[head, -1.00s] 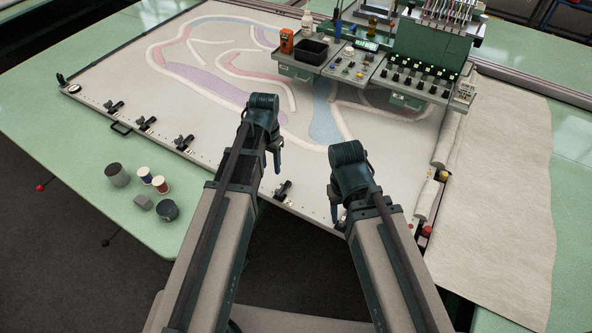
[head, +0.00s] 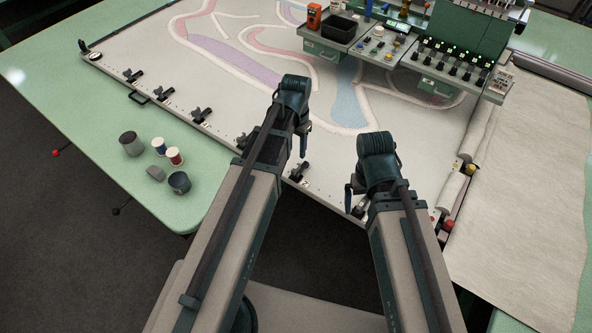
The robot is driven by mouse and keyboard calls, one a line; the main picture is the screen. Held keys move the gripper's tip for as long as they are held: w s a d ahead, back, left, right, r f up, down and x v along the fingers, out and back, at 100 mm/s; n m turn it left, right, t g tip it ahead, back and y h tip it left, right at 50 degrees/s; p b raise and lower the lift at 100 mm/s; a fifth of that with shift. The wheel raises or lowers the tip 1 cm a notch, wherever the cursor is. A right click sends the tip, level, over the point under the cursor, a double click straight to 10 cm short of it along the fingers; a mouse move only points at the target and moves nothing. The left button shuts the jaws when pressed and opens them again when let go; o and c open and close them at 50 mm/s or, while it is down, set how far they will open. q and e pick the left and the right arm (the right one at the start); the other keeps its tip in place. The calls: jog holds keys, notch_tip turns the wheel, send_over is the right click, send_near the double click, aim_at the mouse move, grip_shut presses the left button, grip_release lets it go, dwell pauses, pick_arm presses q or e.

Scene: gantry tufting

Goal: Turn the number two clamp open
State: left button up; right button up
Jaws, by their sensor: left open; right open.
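Several black clamps line the front edge of the cream tufting frame (head: 215,92). From the left they include a first clamp (head: 133,76), a second (head: 163,93), a third (head: 201,115), one beside my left arm (head: 297,173) and one by my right gripper (head: 361,207). Any numbers on them are too small to read, so I cannot tell which is number two. My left gripper (head: 303,143) is open and empty above the front part of the frame, its fingers mostly hidden behind the wrist. My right gripper (head: 349,197) is open near the rightmost clamp; contact cannot be told.
Thread spools (head: 174,156), a grey cup (head: 131,144) and a dark pot (head: 179,182) stand on the green table (head: 95,130) at left. A control console (head: 400,50) stands at the back. A cloth roll (head: 450,195) and red knobs (head: 449,225) lie right.

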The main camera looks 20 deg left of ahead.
aim_at(296, 167)
pick_arm(q)
notch_tip(296, 167, down, 9)
jog(key=b, duration=0.8)
grip_shut()
